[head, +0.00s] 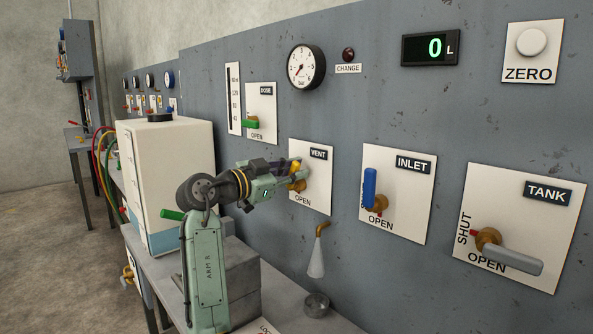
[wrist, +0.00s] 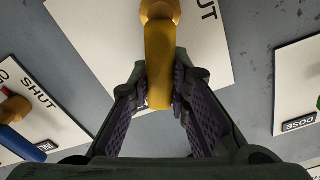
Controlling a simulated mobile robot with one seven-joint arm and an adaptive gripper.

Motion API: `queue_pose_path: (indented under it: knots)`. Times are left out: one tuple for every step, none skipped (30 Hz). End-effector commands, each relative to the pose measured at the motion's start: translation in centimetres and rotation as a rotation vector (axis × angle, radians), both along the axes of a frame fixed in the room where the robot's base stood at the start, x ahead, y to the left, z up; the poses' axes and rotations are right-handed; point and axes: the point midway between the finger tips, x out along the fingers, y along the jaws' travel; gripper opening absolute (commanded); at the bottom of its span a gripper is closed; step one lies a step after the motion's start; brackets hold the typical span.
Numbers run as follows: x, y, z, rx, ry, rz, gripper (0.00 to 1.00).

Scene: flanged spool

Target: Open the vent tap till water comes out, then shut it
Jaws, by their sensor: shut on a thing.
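The vent tap's yellow handle (head: 296,166) is on the VENT plate (head: 320,170), pointing roughly upward from its hub in the head view. My gripper (head: 291,174) is shut on this handle. In the wrist view the handle (wrist: 159,60) runs down from its hub between my gripper's (wrist: 160,92) two fingers. "SHUT" shows beside it there; "OPEN" is below it in the head view. Under the plate is a brass spout (head: 322,230). A pale cone (head: 316,262) widens downward from it; I cannot tell if this is spray or solid. A small metal cup (head: 317,304) stands below.
The INLET tap's blue handle (head: 370,188) points up, to the right of the vent. The TANK tap's grey handle (head: 515,260) points right. The DOSE tap's green handle (head: 250,124) is at the upper left. The litre display (head: 431,48) reads 0.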

Motion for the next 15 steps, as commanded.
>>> queue_pose_path:
  knots:
    - [0.07,0.09,0.1,-0.016,0.019,-0.002,0.0]
    - [0.11,0.12,0.12,-0.024,0.028,-0.002,0.0]
    - [0.16,0.16,0.13,-0.034,0.04,-0.002,0.0]
    - [0.19,0.18,0.14,-0.04,0.047,-0.002,0.0]
    - [0.23,0.2,0.14,-0.045,0.055,-0.001,0.0]
    - [0.26,0.23,0.13,-0.052,0.062,-0.001,0.0]
    - [0.28,0.25,0.14,-0.056,0.067,-0.001,0.0]
    - [0.31,0.26,0.14,-0.061,0.072,-0.001,0.0]
    - [0.33,0.28,0.13,-0.064,0.076,-0.001,0.0]
    - [0.35,0.29,0.13,-0.067,0.079,-0.001,0.0]
    - [0.36,0.3,0.12,-0.069,0.082,-0.001,0.0]
    - [0.37,0.32,0.12,-0.071,0.084,-0.001,0.0]
    - [0.37,0.33,0.11,-0.072,0.085,-0.001,0.0]
    - [0.38,0.34,0.11,-0.072,0.085,-0.001,0.0]
    - [0.39,0.34,0.1,-0.073,0.086,-0.001,0.0]
